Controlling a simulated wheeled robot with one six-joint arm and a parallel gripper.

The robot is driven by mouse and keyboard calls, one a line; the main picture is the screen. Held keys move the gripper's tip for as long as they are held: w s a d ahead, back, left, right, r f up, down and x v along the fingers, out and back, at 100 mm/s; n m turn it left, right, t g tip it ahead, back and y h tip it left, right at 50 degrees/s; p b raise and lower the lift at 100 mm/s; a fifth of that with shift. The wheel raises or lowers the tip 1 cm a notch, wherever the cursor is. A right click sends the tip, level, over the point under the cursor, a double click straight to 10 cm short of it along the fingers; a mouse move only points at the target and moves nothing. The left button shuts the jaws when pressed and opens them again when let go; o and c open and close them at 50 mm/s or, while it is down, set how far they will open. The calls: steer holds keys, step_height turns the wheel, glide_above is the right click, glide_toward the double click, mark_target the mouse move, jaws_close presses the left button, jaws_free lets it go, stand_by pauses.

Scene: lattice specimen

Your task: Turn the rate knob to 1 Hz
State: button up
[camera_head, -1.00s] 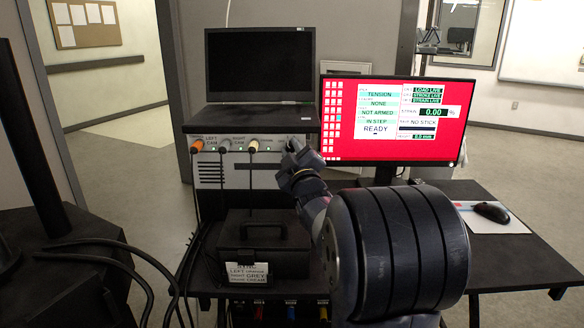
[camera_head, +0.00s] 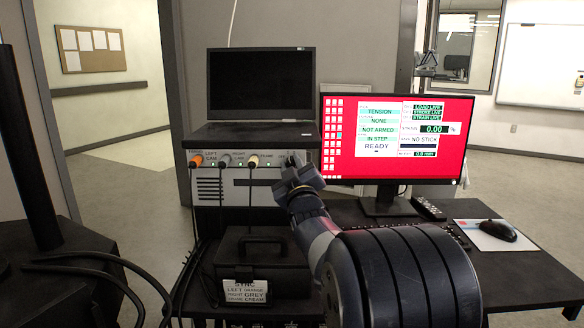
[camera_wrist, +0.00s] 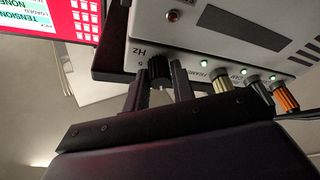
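The rate knob (camera_wrist: 158,69) is a small black ribbed knob on the pale instrument's front panel, seen in the wrist view with "Hz" and a "5" printed beside it. My gripper (camera_wrist: 160,72) is at the panel, its two dark fingers on either side of the knob. Narrow gaps seem to show between fingers and knob, so it looks open around it. The knob's pointer cannot be made out. In the head view my gripper (camera_head: 294,162) covers the right end of the instrument (camera_head: 236,190) and hides the knob.
Orange (camera_head: 196,161), grey (camera_head: 224,161) and cream (camera_head: 253,161) plugs with cables stick out left of my gripper. A laptop (camera_head: 262,85) stands on the instrument. A red-screened monitor (camera_head: 395,180) is at right; a black box (camera_head: 262,272) sits below in front.

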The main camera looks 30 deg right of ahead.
steer(key=o, duration=0.4)
steer(key=shift+s, duration=0.1)
steer(key=v, duration=1)
steer(key=shift+s+a+f, duration=0.15)
steer(key=shift+s, duration=0.15)
